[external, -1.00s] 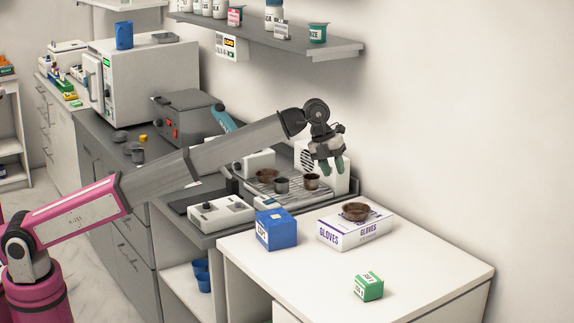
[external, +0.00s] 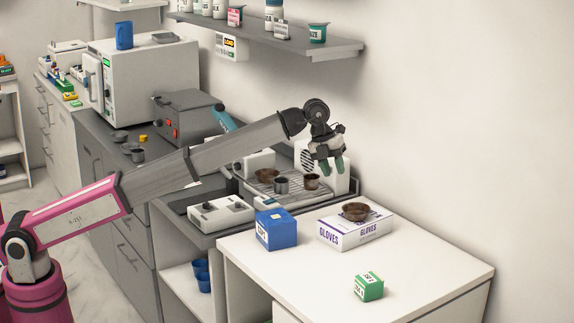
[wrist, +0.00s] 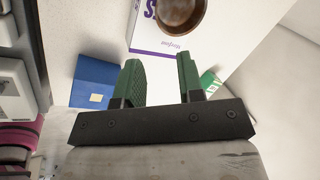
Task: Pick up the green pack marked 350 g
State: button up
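The green and white pack (external: 369,287) sits on the white cabinet top near its front right; its printing is too small to read surely. It also shows in the wrist view as a small green and white piece (wrist: 208,84), partly hidden behind the right finger. My gripper (external: 331,168) hangs above the back of the counter, up and to the left of the pack and well apart from it. In the wrist view its two green fingers (wrist: 160,80) are apart with nothing between them.
A blue box (external: 276,229) and a white gloves box (external: 356,228) with a brown bowl (external: 356,211) on it stand behind the pack. Cups stand on a tray (external: 250,186) below my gripper. A shelf (external: 290,40) juts from the wall above. The cabinet top around the pack is clear.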

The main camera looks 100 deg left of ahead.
jog(key=o, duration=1.1)
jog(key=w+d+f+y, duration=0.1)
jog(key=d, duration=0.1)
jog(key=w+d+f+y, duration=0.1)
jog(key=d+f, duration=0.1)
jog(key=w+d+f+y, duration=0.1)
jog(key=d+f+y, duration=0.1)
jog(key=shift+w+d+f, duration=0.1)
jog(key=shift+w, duration=0.05)
jog(key=w+d+f+m+t+y, duration=0.1)
jog(key=w+d+f+t+y, duration=0.2)
jog(key=d, duration=0.4)
jog(key=m+t+y, duration=0.4)
jog(key=m+t, duration=0.4)
send_over(360, 282)
jog(key=v, duration=0.6)
jog(key=f, duration=0.7)
jog(key=shift+w+a+f, duration=0.5)
jog(key=shift+w+a, duration=0.15)
jog(key=shift+w, duration=0.25)
jog(key=shift+x, duration=2.95)
